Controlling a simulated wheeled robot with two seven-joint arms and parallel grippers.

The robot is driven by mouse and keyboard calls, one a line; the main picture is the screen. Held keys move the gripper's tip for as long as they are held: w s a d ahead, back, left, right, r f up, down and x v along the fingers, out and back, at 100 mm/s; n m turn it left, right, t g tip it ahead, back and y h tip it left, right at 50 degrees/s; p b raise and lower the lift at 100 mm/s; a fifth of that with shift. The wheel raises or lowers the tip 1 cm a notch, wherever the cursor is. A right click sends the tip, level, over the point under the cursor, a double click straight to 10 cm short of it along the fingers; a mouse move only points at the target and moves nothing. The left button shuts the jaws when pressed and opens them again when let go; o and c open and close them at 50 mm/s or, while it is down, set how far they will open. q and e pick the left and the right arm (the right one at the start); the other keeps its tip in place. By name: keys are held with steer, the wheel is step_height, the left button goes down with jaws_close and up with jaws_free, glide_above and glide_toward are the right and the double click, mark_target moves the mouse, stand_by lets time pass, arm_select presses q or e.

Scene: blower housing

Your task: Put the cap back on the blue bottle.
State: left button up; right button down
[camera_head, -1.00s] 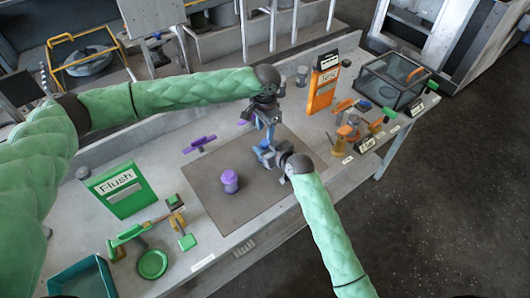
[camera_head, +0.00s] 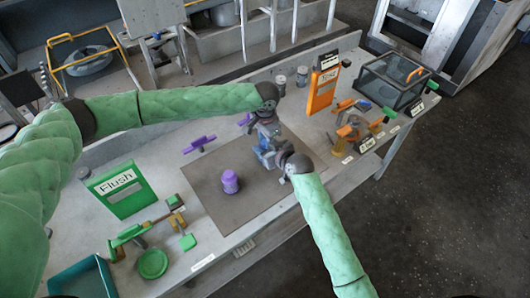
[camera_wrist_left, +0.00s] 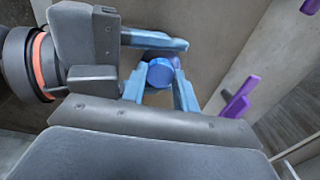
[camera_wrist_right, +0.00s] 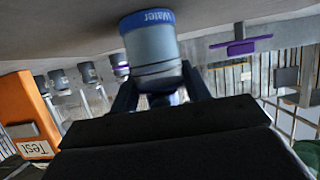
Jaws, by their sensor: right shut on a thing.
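My right gripper (camera_head: 272,156) is shut on the blue bottle (camera_wrist_right: 152,45), which bears a "Water" label in the right wrist view. In the head view the bottle is largely hidden between the grippers. My left gripper (camera_head: 265,135) is just above it, fingers pointing down. In the left wrist view a round blue cap (camera_wrist_left: 160,73) lies between the left fingertips; whether they grip it is unclear. The right wrist view shows a blue part (camera_wrist_right: 165,98) at the bottle's end, partly hidden. I cannot tell whether the cap touches or sits on the bottle.
A purple jar (camera_head: 230,182) stands on the brown mat (camera_head: 215,205), left of the grippers. A purple stand (camera_head: 199,144) is behind it. A green "Flush" sign (camera_head: 121,190) and an orange "Test" sign (camera_head: 322,88) stand on the bench. Small bottles (camera_head: 302,76) stand at the back.

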arm_select(q)
steer(key=m, duration=0.6)
steer(key=shift+m, duration=0.3)
steer(key=shift+c, duration=0.4)
steer(key=o, duration=1.1)
steer(key=shift+r, duration=0.1)
